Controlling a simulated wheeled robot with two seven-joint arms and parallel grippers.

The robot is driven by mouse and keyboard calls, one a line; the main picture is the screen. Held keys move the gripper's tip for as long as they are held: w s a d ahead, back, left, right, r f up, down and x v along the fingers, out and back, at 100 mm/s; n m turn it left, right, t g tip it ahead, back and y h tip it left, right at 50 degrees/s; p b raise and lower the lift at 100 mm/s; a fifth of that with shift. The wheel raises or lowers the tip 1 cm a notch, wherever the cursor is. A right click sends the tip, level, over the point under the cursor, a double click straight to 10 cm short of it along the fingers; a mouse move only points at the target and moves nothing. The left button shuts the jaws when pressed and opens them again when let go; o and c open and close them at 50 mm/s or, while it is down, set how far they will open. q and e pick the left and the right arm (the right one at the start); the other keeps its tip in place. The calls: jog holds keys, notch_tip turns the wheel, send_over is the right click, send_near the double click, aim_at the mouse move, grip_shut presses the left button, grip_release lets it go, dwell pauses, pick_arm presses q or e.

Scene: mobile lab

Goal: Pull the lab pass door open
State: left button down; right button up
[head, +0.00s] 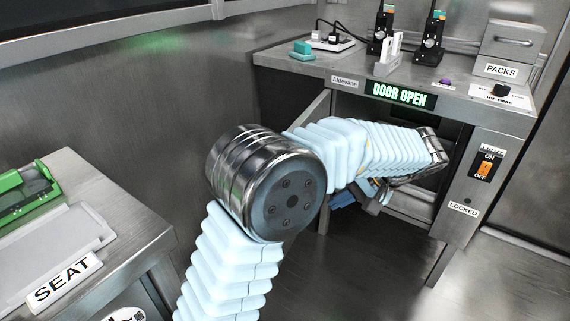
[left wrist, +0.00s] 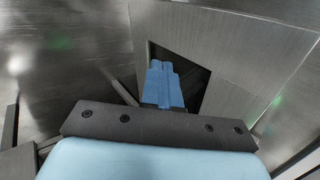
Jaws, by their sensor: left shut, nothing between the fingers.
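The lab pass (head: 465,205) is a metal cabinet under the back counter, with a lit "DOOR OPEN" sign (head: 400,95) above its front. A metal door panel (head: 313,117) stands angled outward at the left side of the opening, partly hidden behind my left arm. My left gripper (head: 343,199), with blue fingers, is in front of the opening, low and mostly covered by my arm. In the left wrist view its fingers (left wrist: 165,85) are together and empty, pointing toward a dark gap among metal panels. I cannot tell whether they touch the door. My right gripper is not in view.
The counter (head: 345,76) holds radios, a power strip and a packs box (head: 513,43). A bench marked "SEAT" (head: 65,280) stands at left. Floor between is clear.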

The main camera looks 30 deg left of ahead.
pick_arm(q)
notch_tip(320, 180, up, 10)
jog(key=s+n+y, duration=0.2)
jog(key=a+r+b+x, duration=0.1)
jog(key=r+x, duration=0.1)
jog(key=x, duration=1.1)
jog(key=shift+s+a, duration=0.4)
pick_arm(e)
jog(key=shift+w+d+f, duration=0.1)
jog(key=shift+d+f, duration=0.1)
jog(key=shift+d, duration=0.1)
pick_arm(q)
jog(key=shift+r, duration=0.1)
